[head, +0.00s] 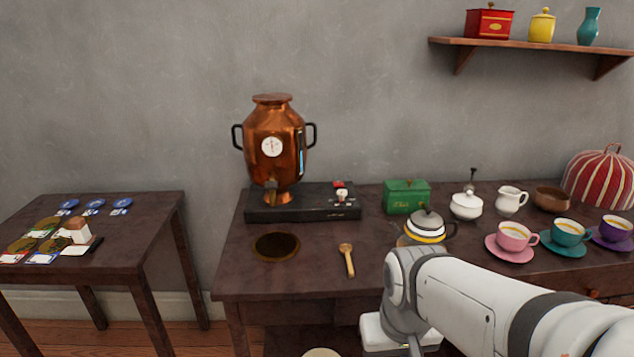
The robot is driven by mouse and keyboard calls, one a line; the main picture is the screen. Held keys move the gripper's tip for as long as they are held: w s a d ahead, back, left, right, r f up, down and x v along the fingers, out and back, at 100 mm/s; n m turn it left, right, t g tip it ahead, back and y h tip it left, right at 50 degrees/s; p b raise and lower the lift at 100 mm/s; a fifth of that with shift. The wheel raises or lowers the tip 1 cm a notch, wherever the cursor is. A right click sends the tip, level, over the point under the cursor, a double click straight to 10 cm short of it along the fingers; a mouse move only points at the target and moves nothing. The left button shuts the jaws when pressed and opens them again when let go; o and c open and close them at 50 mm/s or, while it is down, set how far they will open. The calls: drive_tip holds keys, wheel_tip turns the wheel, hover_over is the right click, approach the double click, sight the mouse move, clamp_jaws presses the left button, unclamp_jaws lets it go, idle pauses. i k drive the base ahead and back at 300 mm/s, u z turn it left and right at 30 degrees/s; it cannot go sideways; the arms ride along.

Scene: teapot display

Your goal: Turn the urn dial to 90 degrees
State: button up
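The copper urn (268,128) stands on a black base (290,207) at the back left of the main table. A round white dial face (271,147) with a dark, roughly upright pointer is on the urn's front; its markings are too small to read. A small white knob (342,195) sits on the base to the right of the urn, with a red piece (339,184) behind it. The urn's tap (270,189) points forward. My arm reaches in from the lower right, well apart from the urn.
A dark round mat (276,246) and a wooden spoon (348,260) lie before the urn. A green box (407,196), a teapot (427,225) and several cups stand to the right. A side table (150,215) holds cards and coasters. The air before the urn is free.

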sight(341, 193)
drive_tip(key=i, duration=0.95)
